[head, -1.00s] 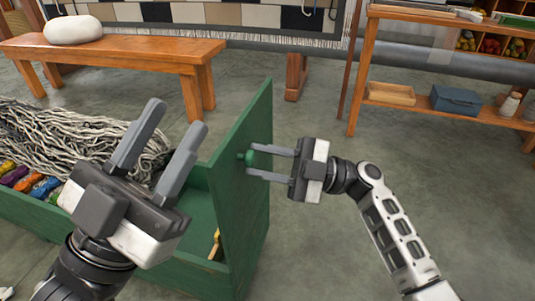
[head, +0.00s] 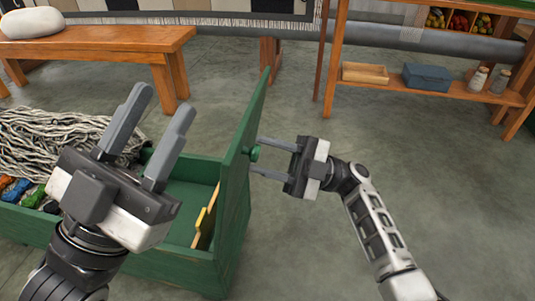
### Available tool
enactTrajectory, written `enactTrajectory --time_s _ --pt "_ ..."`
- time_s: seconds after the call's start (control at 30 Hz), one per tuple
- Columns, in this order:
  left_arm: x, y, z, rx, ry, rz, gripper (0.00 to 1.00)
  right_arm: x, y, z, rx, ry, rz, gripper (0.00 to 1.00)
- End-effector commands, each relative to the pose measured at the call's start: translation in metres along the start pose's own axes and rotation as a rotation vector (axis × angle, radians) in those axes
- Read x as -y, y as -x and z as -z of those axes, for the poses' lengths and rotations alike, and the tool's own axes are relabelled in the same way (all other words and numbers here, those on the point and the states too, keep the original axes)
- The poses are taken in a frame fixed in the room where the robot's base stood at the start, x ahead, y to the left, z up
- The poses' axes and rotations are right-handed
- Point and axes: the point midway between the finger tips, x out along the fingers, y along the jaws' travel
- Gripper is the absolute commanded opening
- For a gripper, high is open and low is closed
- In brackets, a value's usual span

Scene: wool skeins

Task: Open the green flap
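The green flap (head: 243,165) stands almost upright at the right end of a green wooden chest (head: 110,262), rising above its walls. A round green knob (head: 254,153) sticks out of its right face. My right gripper (head: 259,155) is open, with one fingertip above and one below the knob in the picture; a gap shows around the knob, and I cannot tell whether either finger touches the flap. My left gripper (head: 163,105) is open and empty, above the chest in the picture and left of the flap, hiding part of the chest.
Grey-white yarn (head: 50,145) and coloured skeins (head: 18,190) fill the chest's left part. A yellow wooden piece (head: 205,218) leans inside near the flap. A wooden bench (head: 110,42) stands behind, a shelf (head: 430,92) back right. The floor right of the flap is clear.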

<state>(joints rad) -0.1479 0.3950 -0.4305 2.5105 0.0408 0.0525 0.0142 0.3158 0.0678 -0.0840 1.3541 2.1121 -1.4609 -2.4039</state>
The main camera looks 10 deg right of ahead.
Motion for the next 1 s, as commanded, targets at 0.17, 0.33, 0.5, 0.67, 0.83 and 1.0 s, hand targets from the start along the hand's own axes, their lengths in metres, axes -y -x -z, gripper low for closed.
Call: enactTrajectory --time_s 0.17,0.33,0.5,0.67,0.83,1.0 --pt "0.000 0.000 0.000 0.000 0.000 0.000 0.36 0.000 0.000 0.000 0.001 0.000 0.001 0.50" --pt "0.000 0.000 0.000 0.001 0.000 0.000 0.36 0.000 0.000 0.000 0.001 0.000 0.001 0.50" --pt "0.000 0.000 0.000 0.001 0.000 0.001 0.36 0.000 0.003 0.000 0.002 0.000 0.000 0.50" --pt "0.000 0.000 0.000 0.005 0.006 0.001 0.36 0.000 0.024 -0.001 0.004 -0.002 0.000 0.50" --pt "0.000 0.001 -0.003 0.013 0.012 0.004 0.36 0.000 0.064 -0.001 0.005 -0.001 0.000 0.50" --pt "0.000 0.001 -0.003 0.013 0.009 0.004 0.36 -0.001 0.106 -0.001 0.005 -0.002 -0.001 0.50"
